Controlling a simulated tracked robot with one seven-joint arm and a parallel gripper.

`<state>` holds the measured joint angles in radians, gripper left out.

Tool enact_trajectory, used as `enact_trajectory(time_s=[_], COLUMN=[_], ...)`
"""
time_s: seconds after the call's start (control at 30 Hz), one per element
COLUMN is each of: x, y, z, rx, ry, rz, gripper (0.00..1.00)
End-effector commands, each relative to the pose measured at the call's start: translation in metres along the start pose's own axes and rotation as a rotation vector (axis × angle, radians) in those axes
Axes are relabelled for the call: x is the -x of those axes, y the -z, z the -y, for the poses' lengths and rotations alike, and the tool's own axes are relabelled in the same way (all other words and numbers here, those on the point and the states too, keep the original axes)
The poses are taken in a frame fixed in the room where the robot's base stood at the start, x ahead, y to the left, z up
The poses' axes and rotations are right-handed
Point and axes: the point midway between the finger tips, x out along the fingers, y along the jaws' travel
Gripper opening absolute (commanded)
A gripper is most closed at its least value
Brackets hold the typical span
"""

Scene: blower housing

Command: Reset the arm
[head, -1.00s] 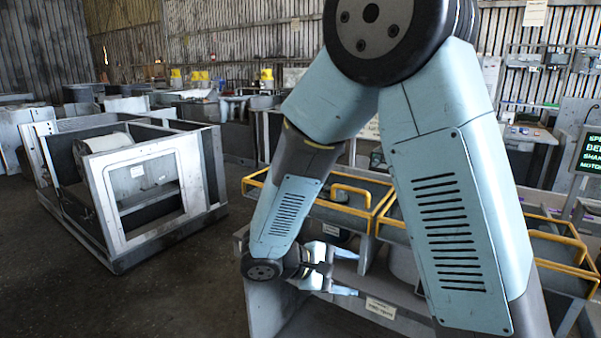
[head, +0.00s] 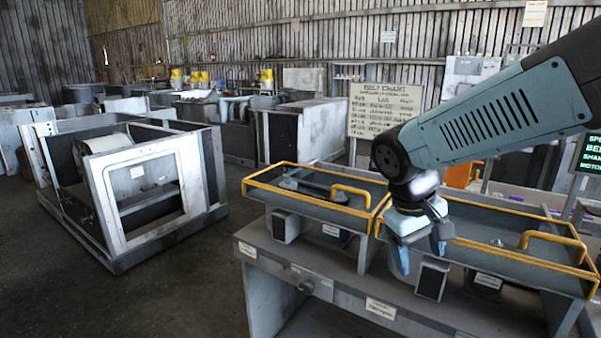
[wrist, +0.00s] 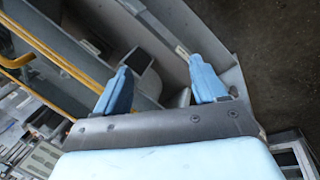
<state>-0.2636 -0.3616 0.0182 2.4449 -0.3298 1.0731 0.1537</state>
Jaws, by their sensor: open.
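My gripper (head: 420,256) is in the head view at centre right, at the end of my arm, which reaches in from the right edge. Its two light blue fingers point down and are apart, with nothing between them. It hangs in front of the right yellow-railed tray (head: 470,232), above the front of the workbench (head: 340,285). In the wrist view the fingers of my gripper (wrist: 160,92) are spread, with the bench's grey parts and the dark floor beyond them.
A left yellow-railed tray (head: 300,190) holds a dark flat part. A belt chart board (head: 385,108) stands behind the bench. A grey open-framed housing (head: 135,190) with a drum stands at left. Dark floor (head: 170,290) between housing and bench is clear.

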Motion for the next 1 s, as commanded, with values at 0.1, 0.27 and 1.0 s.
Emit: enact_trajectory(time_s=[0.1,0.27,1.0], x=[0.014,0.033,0.067], y=[-0.012,-0.027,-0.049], z=[-0.009,-0.016,-0.026], rx=[-0.087,-0.188,-0.352], ry=[0.062,0.131,0.216], rz=[-0.087,-0.208,-0.437], gripper=[0.71,0.71,0.71])
